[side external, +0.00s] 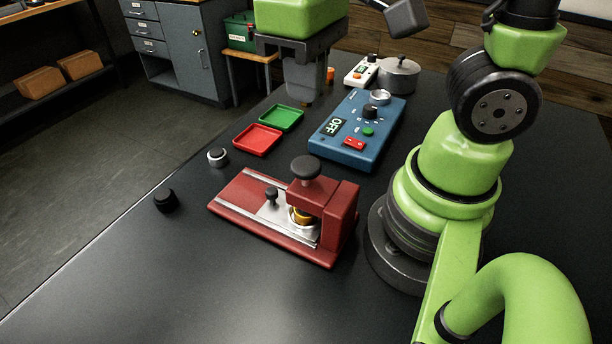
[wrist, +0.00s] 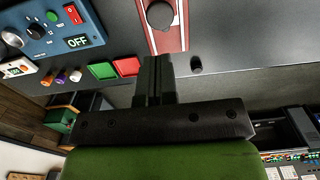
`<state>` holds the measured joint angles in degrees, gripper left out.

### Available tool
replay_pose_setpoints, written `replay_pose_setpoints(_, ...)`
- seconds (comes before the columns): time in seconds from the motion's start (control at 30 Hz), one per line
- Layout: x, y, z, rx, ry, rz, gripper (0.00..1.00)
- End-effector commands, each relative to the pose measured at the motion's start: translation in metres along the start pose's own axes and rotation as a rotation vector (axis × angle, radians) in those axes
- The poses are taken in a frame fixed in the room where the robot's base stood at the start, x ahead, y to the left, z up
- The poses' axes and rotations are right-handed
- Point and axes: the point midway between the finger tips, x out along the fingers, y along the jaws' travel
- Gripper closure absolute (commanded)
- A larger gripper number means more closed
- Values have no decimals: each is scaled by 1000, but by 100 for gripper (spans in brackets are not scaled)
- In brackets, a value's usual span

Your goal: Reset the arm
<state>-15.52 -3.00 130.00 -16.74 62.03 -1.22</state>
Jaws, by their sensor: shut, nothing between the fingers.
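My gripper (side external: 303,92) hangs at the top centre of the side external view, above the table and behind the red press fixture. Its fingers point down and are shut with nothing between them. The closed fingers also show in the wrist view (wrist: 153,80). The gripper appears apart from everything on the table. The red press fixture (side external: 335,215) has a black round knob on top, a metal slide and a brass-coloured part under its head. The blue control box (side external: 375,125) reads OFF and has a black dial, a green button and a red switch.
A red tray (side external: 257,139) and a green tray (side external: 280,118) sit left of the blue box. Two small knobs (side external: 166,200) (side external: 217,157) lie near the table's left edge. A metal pot (side external: 398,75) and a white box (side external: 361,74) stand behind. The front table area is clear.

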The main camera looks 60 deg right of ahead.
Motion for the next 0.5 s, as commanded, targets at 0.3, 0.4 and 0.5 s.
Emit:
replay_pose_setpoints(0.3, 0, 0, 0, 0, 0, 0, 100)
replay_pose_setpoints(0.4, -1, 0, 0, 4, 6, -3, 100)
replay_pose_setpoints(0.5, -8, 3, 2, 35, 53, -31, 100)
